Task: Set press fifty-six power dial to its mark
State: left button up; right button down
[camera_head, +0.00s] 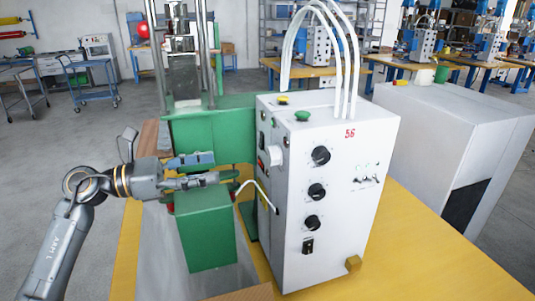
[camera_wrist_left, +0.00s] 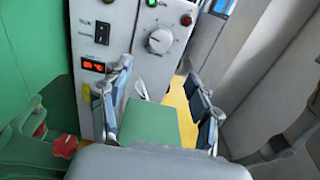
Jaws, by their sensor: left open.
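The white press box marked with a red 56 (camera_head: 335,180) stands on the yellow table. Its side facing my left gripper carries a pale round dial (camera_head: 277,155), which shows in the left wrist view as a light grey dial (camera_wrist_left: 160,41) with marks around it. Three black knobs (camera_head: 317,191) sit on its other face. I cannot read which dial is labelled power. My left gripper (camera_head: 218,168) is open and empty, short of the pale dial, apart from it. In the wrist view its fingers (camera_wrist_left: 160,80) are spread below the dial. My right gripper is not in view.
A green press frame (camera_head: 210,135) stands behind the gripper, and a green block (camera_head: 207,235) lies below it. A white cable (camera_head: 262,190) hangs at the box's side. A grey cabinet (camera_head: 455,130) stands at right. A red display (camera_wrist_left: 92,66) is on the dial's panel.

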aim_at(268, 157)
pick_arm(q)
jog(key=x, duration=0.1)
jog(key=p+x, duration=0.1)
jog(key=x, duration=0.1)
jog(key=shift+d+r, duration=0.35)
jog(key=p+x, duration=0.1)
jog(key=x, duration=0.2)
jog(key=p+x, duration=0.2)
jog(key=x, duration=0.2)
jog(key=shift+w+d+f, duration=0.15)
jog(key=shift+d+f, duration=0.1)
jog(key=shift+d, duration=0.05)
jog(key=shift+w+d+f, duration=0.1)
jog(key=shift+w+d, duration=0.05)
jog(key=shift+d, duration=0.25)
jog(key=c, duration=1.1)
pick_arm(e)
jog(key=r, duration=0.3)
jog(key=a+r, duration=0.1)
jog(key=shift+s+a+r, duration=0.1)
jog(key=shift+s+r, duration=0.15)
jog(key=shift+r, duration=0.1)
